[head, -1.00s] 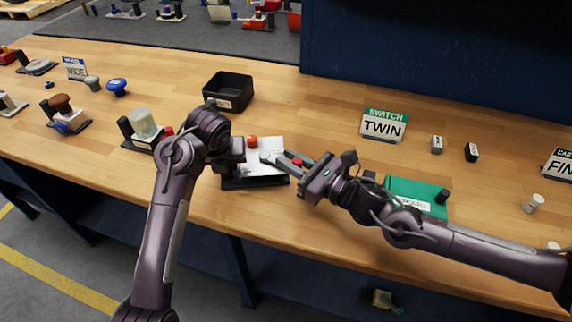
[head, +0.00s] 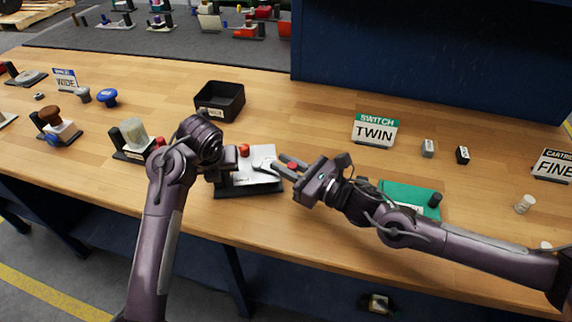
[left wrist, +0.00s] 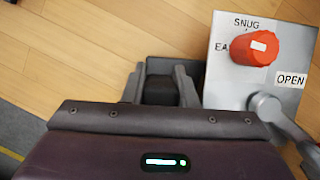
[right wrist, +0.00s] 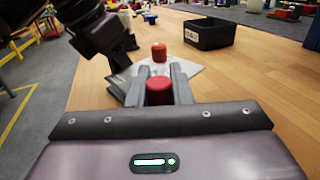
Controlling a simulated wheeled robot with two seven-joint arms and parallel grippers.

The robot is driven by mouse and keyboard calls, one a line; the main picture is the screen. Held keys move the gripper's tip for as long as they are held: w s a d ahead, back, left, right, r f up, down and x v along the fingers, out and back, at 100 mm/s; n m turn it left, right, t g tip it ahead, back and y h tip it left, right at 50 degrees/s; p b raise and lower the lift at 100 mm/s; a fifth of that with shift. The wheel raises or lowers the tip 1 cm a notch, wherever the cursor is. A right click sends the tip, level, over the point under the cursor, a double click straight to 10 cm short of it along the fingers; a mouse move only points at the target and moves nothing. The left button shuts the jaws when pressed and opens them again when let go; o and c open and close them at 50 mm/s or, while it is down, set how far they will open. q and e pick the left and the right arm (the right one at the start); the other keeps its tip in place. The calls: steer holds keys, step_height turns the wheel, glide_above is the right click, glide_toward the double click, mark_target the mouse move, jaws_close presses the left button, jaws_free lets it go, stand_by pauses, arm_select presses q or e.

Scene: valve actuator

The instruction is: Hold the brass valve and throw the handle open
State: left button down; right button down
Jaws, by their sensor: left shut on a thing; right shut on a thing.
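The valve fixture shows as a pale metal plate (head: 262,178) on a dark base, without a clear brass colour. A red dial (left wrist: 256,47) marked "SNUG" and an "OPEN" label (left wrist: 290,79) are on the plate. A grey lever (head: 267,165) runs from its pivot (left wrist: 264,106) towards the right. My right gripper (right wrist: 157,78) is shut on the lever's red end knob (right wrist: 159,92). My left gripper (left wrist: 160,84) is shut on a black post (left wrist: 160,92) at the fixture's left side. In the head view, my left wrist hides that post.
A black bin (head: 220,100) stands behind the fixture. A green board (head: 408,192) lies close to my right forearm. A fixture with a pale cylinder (head: 133,133) stands left of my left arm. The bench between the "TWIN" sign (head: 375,131) and the valve is clear.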

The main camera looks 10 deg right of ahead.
steer(key=shift+r, duration=0.1)
stand_by(0.6)
steer(key=c, duration=1.3)
jaws_free()
step_height(320, 180, up, 10)
steer(key=shift+s, duration=0.1)
